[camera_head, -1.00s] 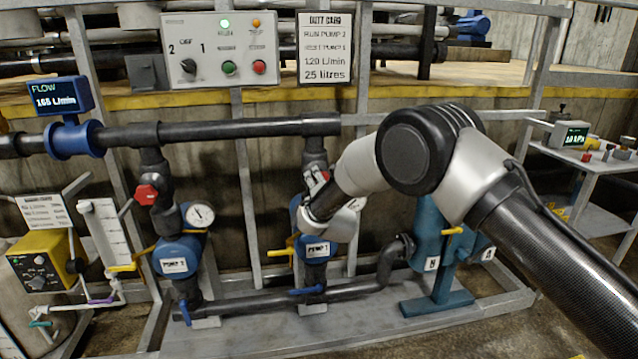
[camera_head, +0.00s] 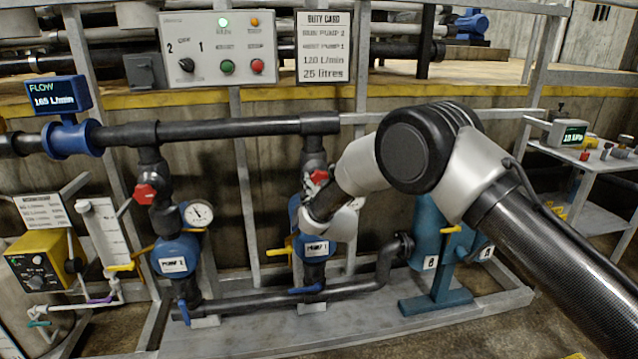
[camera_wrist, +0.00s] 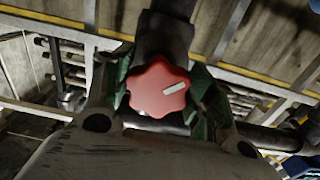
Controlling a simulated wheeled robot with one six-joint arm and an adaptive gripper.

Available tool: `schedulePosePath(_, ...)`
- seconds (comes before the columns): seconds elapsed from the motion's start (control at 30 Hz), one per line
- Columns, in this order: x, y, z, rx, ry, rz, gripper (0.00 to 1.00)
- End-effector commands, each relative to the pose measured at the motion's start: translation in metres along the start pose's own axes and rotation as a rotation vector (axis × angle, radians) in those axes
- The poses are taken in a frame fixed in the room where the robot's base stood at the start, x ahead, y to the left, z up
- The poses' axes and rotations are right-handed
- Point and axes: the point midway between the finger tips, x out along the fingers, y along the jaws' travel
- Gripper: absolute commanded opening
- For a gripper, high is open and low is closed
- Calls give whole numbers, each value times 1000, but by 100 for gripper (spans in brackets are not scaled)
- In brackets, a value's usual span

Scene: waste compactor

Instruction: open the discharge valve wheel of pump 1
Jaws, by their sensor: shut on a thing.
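The red discharge valve wheel (camera_wrist: 158,88) of pump 1 is lobed, with a pale bar marked on its face. In the wrist view it sits between the two green-padded fingers of my gripper (camera_wrist: 165,92), which is shut on it. In the head view the wheel shows only as a small red patch (camera_head: 319,177) on the dark vertical pipe above blue pump 1 (camera_head: 316,249). My wrist hides much of that pump and part of its gauge.
Pump 2 (camera_head: 175,262) stands left, with its own red valve wheel (camera_head: 145,193). The control panel (camera_head: 219,48) shows a lit green lamp. The flow display (camera_head: 58,94) reads about 165 L/min. A blue-green filter unit (camera_head: 432,236) stands right of pump 1.

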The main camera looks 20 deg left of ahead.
Motion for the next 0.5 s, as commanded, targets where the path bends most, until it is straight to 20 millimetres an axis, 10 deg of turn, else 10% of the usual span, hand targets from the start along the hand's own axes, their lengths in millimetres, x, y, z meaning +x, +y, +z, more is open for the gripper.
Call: schedulePosePath(0.5,-1,3,2,-490,-6,-2,32)
